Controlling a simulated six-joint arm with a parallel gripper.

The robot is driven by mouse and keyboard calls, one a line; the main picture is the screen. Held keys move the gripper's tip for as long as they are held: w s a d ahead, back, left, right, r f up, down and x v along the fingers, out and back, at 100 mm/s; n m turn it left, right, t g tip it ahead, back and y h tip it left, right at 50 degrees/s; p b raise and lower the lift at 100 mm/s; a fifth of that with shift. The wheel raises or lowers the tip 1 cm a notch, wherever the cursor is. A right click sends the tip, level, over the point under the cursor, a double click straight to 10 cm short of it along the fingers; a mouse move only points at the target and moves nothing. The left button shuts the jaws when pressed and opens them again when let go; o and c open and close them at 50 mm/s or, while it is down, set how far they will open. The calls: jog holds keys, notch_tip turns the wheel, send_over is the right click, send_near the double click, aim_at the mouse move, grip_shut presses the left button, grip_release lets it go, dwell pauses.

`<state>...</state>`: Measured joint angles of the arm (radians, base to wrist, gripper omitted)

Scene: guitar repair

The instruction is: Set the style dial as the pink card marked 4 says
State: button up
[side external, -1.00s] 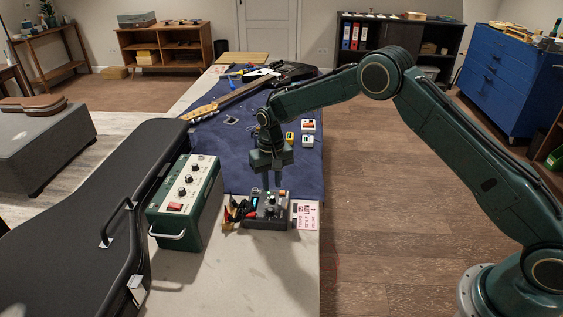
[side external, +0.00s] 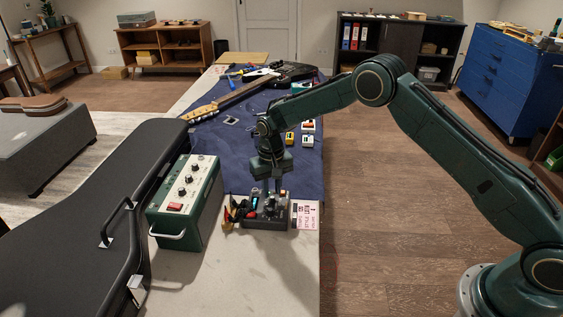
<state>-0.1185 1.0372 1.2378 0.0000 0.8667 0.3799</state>
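A pink card (side external: 305,215) with dark print lies at the right of a small dark unit; its print is too small to read. The dark unit (side external: 262,223) sits on the bench near its right edge, with a small lit blue screen (side external: 254,203) and several small controls on top. I cannot tell which control is the style dial. My gripper (side external: 271,193) points down over the rear middle of the dark unit, its fingertips low at the controls. The fingers hide part of the top. I cannot tell whether they touch or grip a knob.
A green amplifier box (side external: 188,205) with knobs and a red switch stands just left of the unit. Coloured plugs or cables (side external: 230,214) lie at the unit's left side. A black guitar case (side external: 85,215) is farther left. A guitar (side external: 240,92) and small pedals (side external: 307,141) lie on the blue mat behind.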

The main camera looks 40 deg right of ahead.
jog(key=shift+f, duration=1.3)
dwell(0.7)
jog(key=shift+r, duration=0.15)
dwell(0.8)
jog(key=c, duration=0.5)
